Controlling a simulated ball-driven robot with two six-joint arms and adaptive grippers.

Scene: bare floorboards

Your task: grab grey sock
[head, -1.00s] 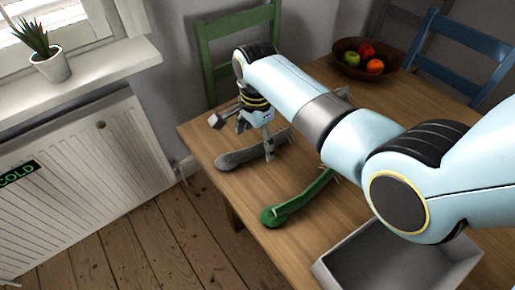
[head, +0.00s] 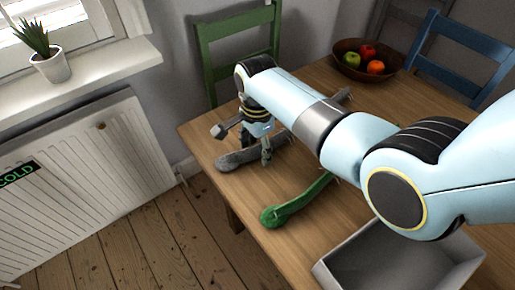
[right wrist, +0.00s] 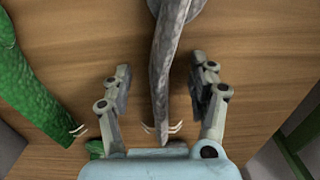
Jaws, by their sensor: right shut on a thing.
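The grey sock (head: 232,161) is a long, mottled grey shape lying on the wooden table near its left edge. In the right wrist view the sock (right wrist: 172,60) runs between my right gripper's two fingers, with pale claw-like tips at its near end. My arm hides part of the table behind. My left gripper is not in view.
A green sock-like thing (head: 272,217) lies closer on the table, also in the right wrist view (right wrist: 35,95). A grey open tray (head: 335,278) stands at front right. A fruit bowl (head: 345,70) is at the back. A green chair (head: 205,60) stands behind the table.

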